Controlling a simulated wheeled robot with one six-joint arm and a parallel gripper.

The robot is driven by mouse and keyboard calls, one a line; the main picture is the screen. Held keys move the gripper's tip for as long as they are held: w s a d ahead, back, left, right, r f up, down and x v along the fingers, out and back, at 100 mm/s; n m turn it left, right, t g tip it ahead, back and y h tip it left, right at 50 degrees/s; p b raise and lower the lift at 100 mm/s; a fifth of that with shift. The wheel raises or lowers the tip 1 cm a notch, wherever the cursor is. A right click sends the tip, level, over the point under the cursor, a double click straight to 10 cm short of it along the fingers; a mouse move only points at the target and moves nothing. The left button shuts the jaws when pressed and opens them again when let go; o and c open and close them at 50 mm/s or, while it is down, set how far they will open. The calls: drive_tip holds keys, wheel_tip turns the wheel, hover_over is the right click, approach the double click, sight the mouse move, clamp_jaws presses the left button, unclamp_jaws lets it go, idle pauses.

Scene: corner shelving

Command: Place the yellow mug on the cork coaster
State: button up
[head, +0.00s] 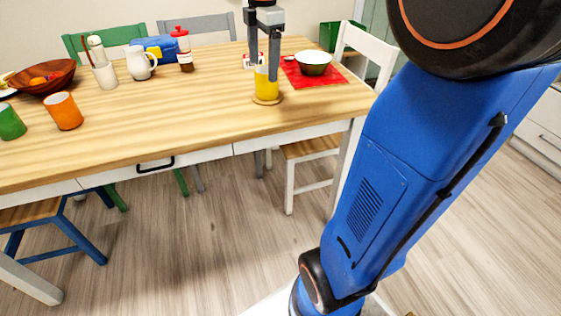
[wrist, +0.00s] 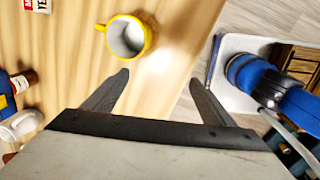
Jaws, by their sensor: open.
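The yellow mug (head: 266,88) stands upright on the round cork coaster (head: 267,100) near the table's right front edge. The wrist view shows the mug (wrist: 148,40) from above, its white inside empty and its handle to the left. My gripper (head: 263,66) is open, pointing down just above the mug in the head view. In the wrist view the two spread fingertips (wrist: 159,75) lie below the mug in the picture, with nothing between them. The coaster is mostly hidden under the mug in the wrist view.
A red napkin (head: 330,81) with a bowl (head: 313,69) lies right of the mug. An orange cup (head: 63,111), green cup (head: 10,122), white jug (head: 138,66), red-capped bottle (head: 184,58) and fruit bowl (head: 58,81) stand to the left. The table's middle is clear.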

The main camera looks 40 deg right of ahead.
drive_tip(key=s+a+f+m+t, duration=0.1)
drive_tip(key=s+a+f+m, duration=0.4)
drive_tip(key=s, duration=0.6)
drive_tip(key=s+a+f+m+t, duration=0.2)
drive_tip(key=s+a+f+m, duration=0.3)
drive_tip(key=s+f+m, duration=0.5)
drive_tip(key=shift+s+a+f+m+t, duration=0.15)
drive_tip(key=shift+s+f+m+t, duration=0.15)
drive_tip(key=shift+s+m, duration=0.7)
drive_tip(key=shift+r, duration=0.1)
